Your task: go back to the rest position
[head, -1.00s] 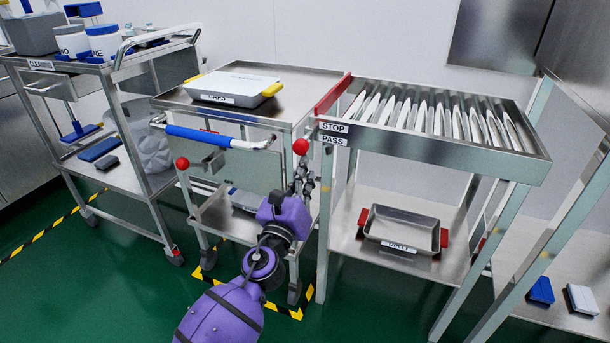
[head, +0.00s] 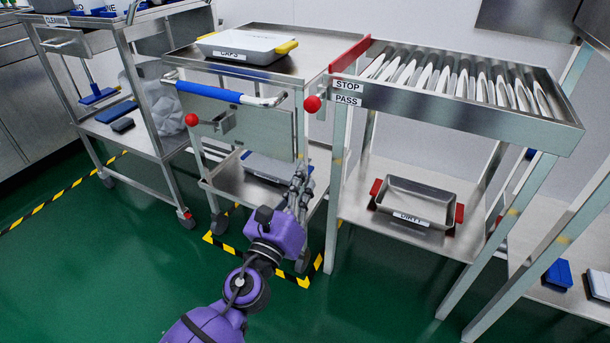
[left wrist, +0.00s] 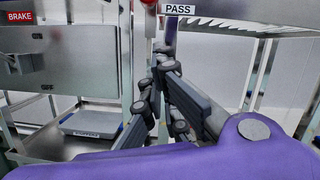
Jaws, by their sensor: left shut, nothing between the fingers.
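My left gripper (head: 301,185) is shut and empty. In the head view it is in front of the cart (head: 265,180) with the blue handle, below the red ball knob (head: 312,104) of the stop/pass lever. It is apart from that knob. In the left wrist view the gripper's dark fingers (left wrist: 158,72) point up and away, with the PASS label (left wrist: 179,9) above them. My right gripper is not in view.
The roller table (head: 450,112) stands at the right, with a tray labelled DIRTY (head: 418,203) on its lower shelf. The CAPS tray (head: 247,46) sits on the cart top. A cleaning cart (head: 88,48) stands left. Green floor (head: 90,270) is clear in front.

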